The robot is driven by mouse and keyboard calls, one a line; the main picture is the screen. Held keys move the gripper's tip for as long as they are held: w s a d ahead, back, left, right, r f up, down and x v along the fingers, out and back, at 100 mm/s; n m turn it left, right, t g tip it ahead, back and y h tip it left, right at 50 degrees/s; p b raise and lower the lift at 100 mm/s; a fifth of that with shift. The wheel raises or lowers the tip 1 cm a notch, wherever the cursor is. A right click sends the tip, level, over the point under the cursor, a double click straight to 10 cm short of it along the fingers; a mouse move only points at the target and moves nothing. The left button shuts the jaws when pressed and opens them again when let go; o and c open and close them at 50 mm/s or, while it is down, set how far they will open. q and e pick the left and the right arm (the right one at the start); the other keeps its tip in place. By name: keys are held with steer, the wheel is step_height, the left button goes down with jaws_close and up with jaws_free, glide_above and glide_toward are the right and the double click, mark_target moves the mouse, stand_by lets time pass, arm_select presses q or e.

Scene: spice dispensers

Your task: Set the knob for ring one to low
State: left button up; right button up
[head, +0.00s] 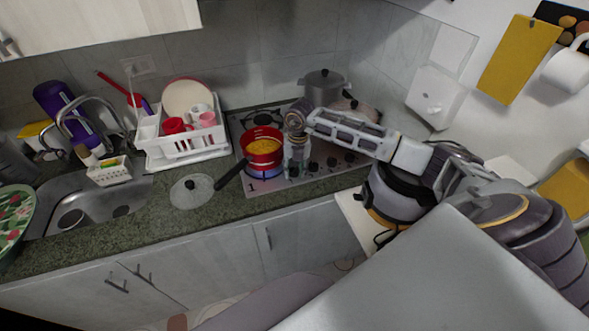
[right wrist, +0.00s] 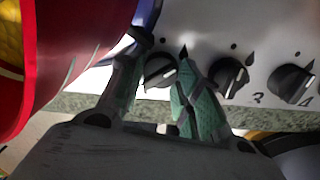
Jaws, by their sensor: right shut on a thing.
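The stove's control knobs sit in a row along the front of the cooktop. My right gripper (head: 295,165) reaches down at the left end of this row, beside the red pot. In the right wrist view its green-padded fingers (right wrist: 160,85) are shut on the leftmost visible dark knob (right wrist: 161,70), one finger on each side. Part of the knob is hidden by the fingers. A black pointed mark shows on the panel just above and right of it. My left gripper is not in view.
A red pot (head: 262,143) with yellow contents stands left of the gripper, its black handle (head: 230,175) pointing toward the counter's front. Other knobs (right wrist: 228,76) (right wrist: 293,84) are close on the right. A glass lid (head: 191,191) lies on the counter near a white dish rack (head: 184,151).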

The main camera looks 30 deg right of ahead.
steer(key=shift+w+m, duration=0.1)
steer(key=shift+m, duration=0.3)
steer(key=o, duration=1)
steer(key=shift+o, duration=0.2)
steer(key=shift+n, duration=0.6)
